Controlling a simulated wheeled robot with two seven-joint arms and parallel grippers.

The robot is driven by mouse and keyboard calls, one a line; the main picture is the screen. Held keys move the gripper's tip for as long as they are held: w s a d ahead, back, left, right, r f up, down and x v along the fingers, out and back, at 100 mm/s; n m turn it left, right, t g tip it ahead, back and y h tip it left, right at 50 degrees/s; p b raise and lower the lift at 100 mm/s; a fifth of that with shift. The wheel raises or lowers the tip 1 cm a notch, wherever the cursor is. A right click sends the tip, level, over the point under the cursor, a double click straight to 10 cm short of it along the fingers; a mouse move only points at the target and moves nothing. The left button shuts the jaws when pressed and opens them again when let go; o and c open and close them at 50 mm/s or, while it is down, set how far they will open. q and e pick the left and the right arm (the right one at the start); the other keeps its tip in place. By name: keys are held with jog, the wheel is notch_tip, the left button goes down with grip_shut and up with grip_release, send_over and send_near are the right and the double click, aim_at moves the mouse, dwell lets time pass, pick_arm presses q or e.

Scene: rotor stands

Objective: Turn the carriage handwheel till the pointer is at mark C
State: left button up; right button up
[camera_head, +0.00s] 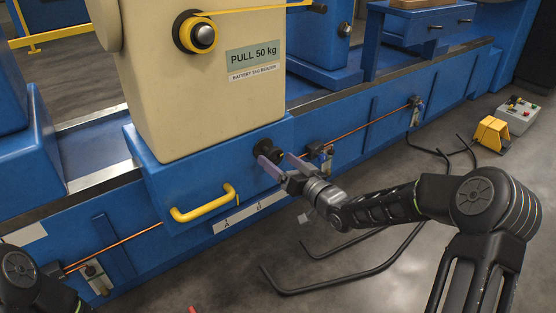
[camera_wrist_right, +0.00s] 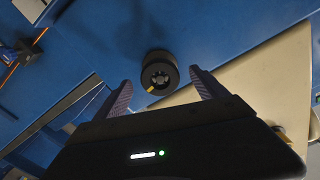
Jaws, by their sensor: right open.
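The carriage handwheel looks to be the small black knob (camera_head: 266,146) on the front of the blue carriage (camera_head: 165,170). In the right wrist view the round black knob (camera_wrist_right: 159,70) has a yellow mark at its lower left edge. My right gripper (camera_head: 274,157) is open in front of the knob, its fingers to either side in the wrist view (camera_wrist_right: 160,80); I cannot tell whether they touch it. A pale scale strip (camera_head: 245,214) with small letters lies below the carriage front. A yellow piece by the handle may be the pointer; its mark is unclear. Part of my left arm shows, without its gripper.
A yellow bar handle (camera_head: 193,214) sticks out from the carriage left of the knob. A copper-coloured rod (camera_head: 370,126) runs along the blue bed. Bent black bars (camera_head: 330,283) lie on the floor. A yellow bracket (camera_head: 492,133) and a grey control box (camera_head: 517,114) stand at right.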

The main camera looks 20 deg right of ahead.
jog(key=shift+v, duration=1.3)
jog(key=shift+f, duration=0.1)
jog(key=n+b, duration=0.2)
jog(key=b, duration=0.1)
jog(key=f+n+b, duration=0.1)
jog(key=n+b, duration=0.1)
jog(key=b, duration=0.1)
jog(key=shift+a+n, duration=0.1)
jog(key=shift+n, duration=0.2)
jog(key=shift+r+n, duration=0.55)
jog(key=shift+n, duration=0.45)
jog(key=n, duration=0.4)
jog(key=shift+r, duration=0.1)
jog(key=n, duration=0.5)
jog(key=shift+w, duration=0.1)
